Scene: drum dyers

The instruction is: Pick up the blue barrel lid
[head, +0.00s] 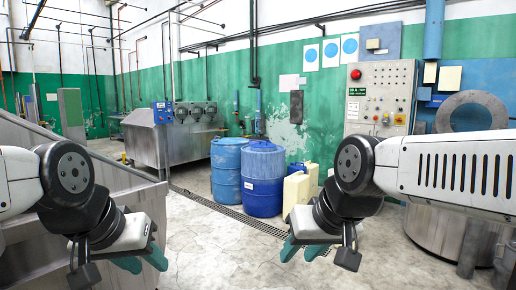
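Two blue barrels stand on the floor in the middle of the head view. The nearer, darker blue barrel (262,186) is closed by a blue lid (262,147) on its top. The lighter blue barrel (227,178) stands just left of it, also with a blue top (229,142). My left gripper (142,262) is at the lower left, well short of the barrels, and its teal fingers look spread apart. My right gripper (302,250) is at the lower right of the barrels, in front of them, its teal fingers also apart. Nothing shows between either pair of fingers.
Pale yellow jerrycans (297,192) stand right of the darker barrel. A floor drain grate (222,207) runs in front of the barrels. A steel machine (165,135) is behind left and a control cabinet (380,97) behind right. The floor ahead is clear.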

